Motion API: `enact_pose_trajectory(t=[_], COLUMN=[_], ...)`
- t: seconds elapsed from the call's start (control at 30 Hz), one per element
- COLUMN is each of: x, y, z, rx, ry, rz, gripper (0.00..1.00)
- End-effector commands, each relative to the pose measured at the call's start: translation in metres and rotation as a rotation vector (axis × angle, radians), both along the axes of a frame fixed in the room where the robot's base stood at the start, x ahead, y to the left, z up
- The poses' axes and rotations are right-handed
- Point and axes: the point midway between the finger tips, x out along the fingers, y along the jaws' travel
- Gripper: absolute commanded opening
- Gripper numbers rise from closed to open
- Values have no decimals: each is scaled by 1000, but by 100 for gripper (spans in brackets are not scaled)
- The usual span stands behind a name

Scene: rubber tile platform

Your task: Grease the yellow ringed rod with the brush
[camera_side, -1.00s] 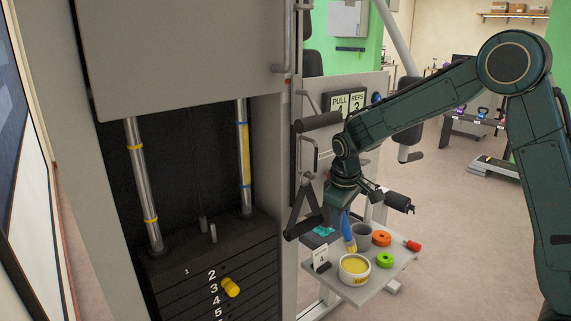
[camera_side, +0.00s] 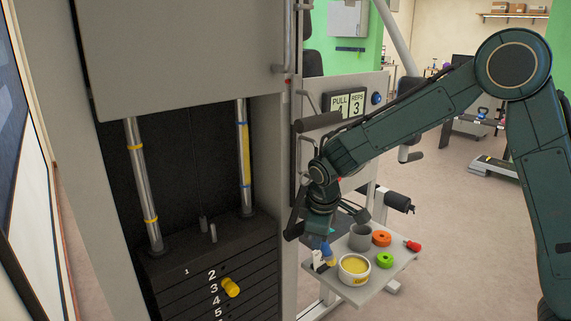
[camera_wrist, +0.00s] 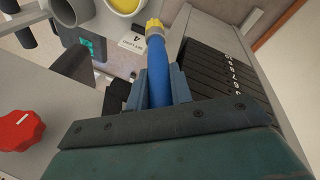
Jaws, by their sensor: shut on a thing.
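The yellow ringed rod (camera_side: 141,185) is the left upright steel rod in the weight machine. It has a yellow ring near its top and one near its bottom, with bare-looking metal between. My gripper (camera_side: 322,236) is shut on the blue-handled brush (camera_side: 328,256), left of the grease tub (camera_side: 355,282) and well to the right of the rod. In the wrist view, the brush (camera_wrist: 160,75) lies between my fingers (camera_wrist: 161,92), its yellow tip pointing up the picture. The tub (camera_wrist: 124,5) of yellow grease shows at the top edge there.
A second rod (camera_side: 244,160) has blue rings with yellow between them. The machine's frame post (camera_side: 277,190) stands between the rods and my gripper. The tray (camera_side: 385,268) holds a grey cup (camera_side: 360,236), an orange ring (camera_side: 381,238) and a green ring (camera_side: 385,260).

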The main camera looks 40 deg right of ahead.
Motion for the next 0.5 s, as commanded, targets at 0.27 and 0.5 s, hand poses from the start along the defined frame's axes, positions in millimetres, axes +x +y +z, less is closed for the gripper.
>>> enact_pose_trajectory(t=[0.27, 0.5], x=[0, -2], y=[34, 58], z=[-1, 0], rx=[-99, -183], ry=[-63, -128], rz=[74, 140], gripper=[0, 0])
